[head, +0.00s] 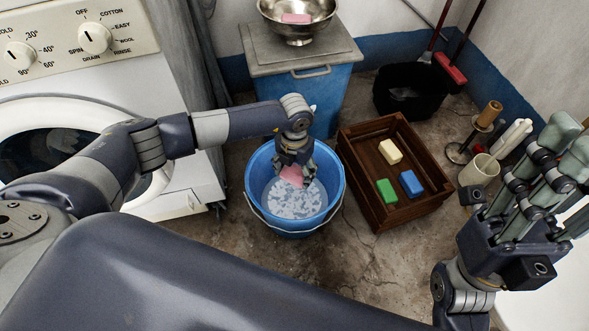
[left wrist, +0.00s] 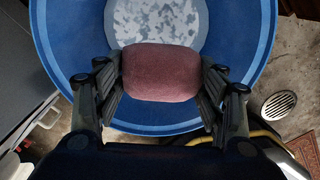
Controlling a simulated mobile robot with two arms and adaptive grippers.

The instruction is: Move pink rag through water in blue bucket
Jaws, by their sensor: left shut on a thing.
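The blue bucket (head: 335,194) stands on the floor in the middle of the head view, with pale, foam-patched water (head: 295,204) in it. My left gripper (head: 293,172) reaches down over the far part of the bucket, shut on the pink rag (head: 291,176). In the left wrist view the rag (left wrist: 161,72) is a rounded bundle pinched between both fingers, with the bucket (left wrist: 255,45) and its water (left wrist: 158,28) beyond. I cannot tell whether the rag touches the water. My right gripper (head: 572,146) is raised at the right edge, its fingers apart and empty.
A wooden crate (head: 357,172) with yellow, green and blue blocks stands right of the bucket. A washing machine (head: 180,190) is at left. A blue cabinet (head: 318,92) bearing a metal bowl (head: 298,28) is behind. A black tub (head: 410,90) stands back right. A floor drain (left wrist: 279,104) shows right.

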